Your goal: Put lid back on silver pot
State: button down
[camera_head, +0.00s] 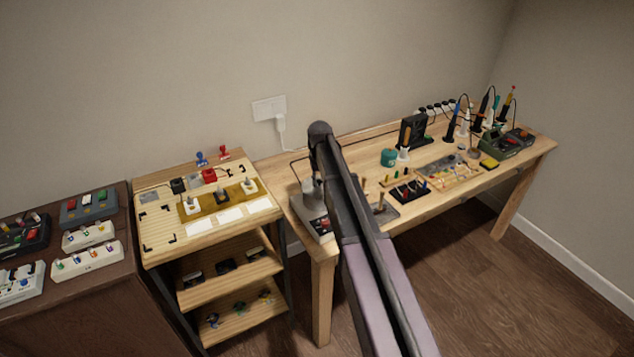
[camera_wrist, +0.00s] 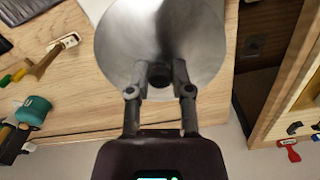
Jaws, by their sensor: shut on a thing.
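In the wrist view, my gripper (camera_wrist: 160,80) is shut on the small black knob of a round silver lid (camera_wrist: 125,40). The lid's shiny top fills the upper middle of that view. A silver pot cannot be made out under it; the lid covers what lies below. In the head view, a grey device (camera_head: 318,222) with a red display stands at the left end of the long workbench (camera_head: 325,255). A grey shape above the device is partly hidden by my arm. I cannot tell there whether it is pot, lid or gripper.
The workbench carries a teal item (camera_head: 388,157), a black rack (camera_head: 410,190) and several tools to the right. A wooden shelf unit (camera_head: 160,250) stands close on the left. A white plug (camera_head: 281,124) sits in the wall socket behind. Bare wood shows beside the lid.

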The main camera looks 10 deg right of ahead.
jog(key=shift+c, duration=2.2)
grip_release()
jog(key=shift+o, duration=0.6)
jog(key=o, duration=0.3)
jog(key=shift+w, duration=0.1)
jog(key=shift+r, duration=0.2)
jog(key=shift+r+p, duration=3.35)
jog(key=shift+p, duration=0.2)
